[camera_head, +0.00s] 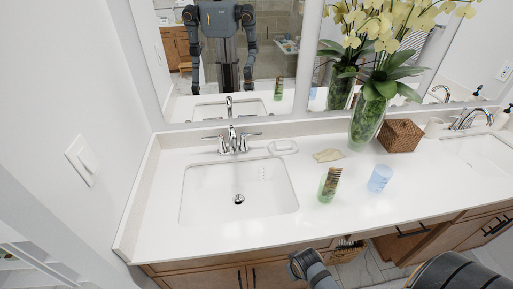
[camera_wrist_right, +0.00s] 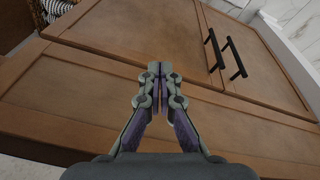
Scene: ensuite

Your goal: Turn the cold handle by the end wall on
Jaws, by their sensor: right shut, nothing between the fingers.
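The chrome faucet (camera_head: 232,140) by the end wall (camera_head: 75,90) stands behind the left sink (camera_head: 239,192). It has a left lever handle (camera_head: 211,137) and a right lever handle (camera_head: 251,135), both pointing outward; no marking tells which is cold. No water is seen running. My right gripper (camera_wrist_right: 160,72) is shut and empty in the right wrist view, in front of the wooden cabinet (camera_wrist_right: 120,100) below the counter. In the head view part of my right arm shows at the bottom, well away from the faucet. My left gripper is not directly in view.
On the white counter (camera_head: 330,215) stand a green cup with a comb (camera_head: 328,186), a blue cup (camera_head: 380,178), a soap dish (camera_head: 283,147), an orchid vase (camera_head: 367,122) and a woven box (camera_head: 401,136). A mirror (camera_head: 270,55) rises behind. The counter's front left is clear.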

